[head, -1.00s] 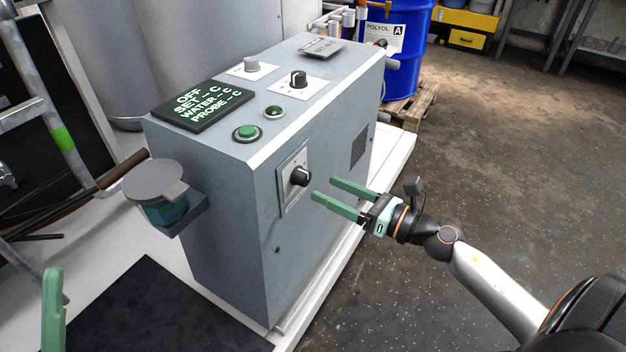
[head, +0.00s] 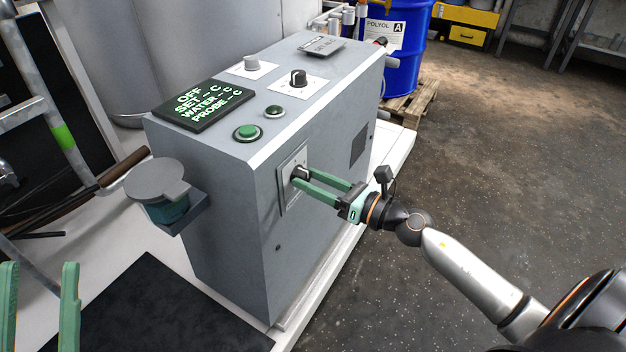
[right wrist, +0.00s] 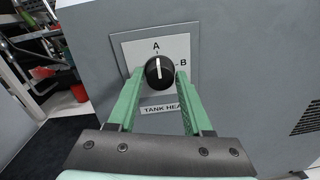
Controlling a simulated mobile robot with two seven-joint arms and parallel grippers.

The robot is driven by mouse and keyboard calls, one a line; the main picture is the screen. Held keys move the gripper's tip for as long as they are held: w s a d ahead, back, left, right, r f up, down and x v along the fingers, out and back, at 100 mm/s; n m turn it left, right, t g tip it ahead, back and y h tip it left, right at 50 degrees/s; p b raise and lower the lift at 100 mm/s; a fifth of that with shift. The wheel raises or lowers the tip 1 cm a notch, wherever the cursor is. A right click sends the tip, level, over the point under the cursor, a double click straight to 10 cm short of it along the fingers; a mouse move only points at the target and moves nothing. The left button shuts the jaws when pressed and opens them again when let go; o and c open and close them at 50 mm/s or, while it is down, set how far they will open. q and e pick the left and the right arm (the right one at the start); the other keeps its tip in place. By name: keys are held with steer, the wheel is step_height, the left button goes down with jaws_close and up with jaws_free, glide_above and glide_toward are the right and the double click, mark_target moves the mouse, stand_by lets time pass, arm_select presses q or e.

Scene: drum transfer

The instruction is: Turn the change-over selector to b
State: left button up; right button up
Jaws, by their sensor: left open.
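The change-over selector is a round black knob (right wrist: 160,72) on a light plate (right wrist: 187,42) on the grey cabinet's side. In the right wrist view, the plate reads A above the knob and B to its right. The knob's white line points up, to A. My right gripper (head: 304,180) has one finger on each side of the knob, with narrow gaps apparent, so it looks open around it. In the head view, the fingers partly hide the knob (head: 300,171). My left gripper (head: 40,268) is open and empty at the lower left.
The grey cabinet (head: 235,240) carries a display (head: 205,103), a green button (head: 247,132) and another black knob (head: 298,78) on top. A cup-like holder (head: 160,190) sticks out at its left. A blue drum (head: 405,60) stands behind. The floor at right is clear.

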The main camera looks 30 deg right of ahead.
jaws_close()
stand_by(0.3)
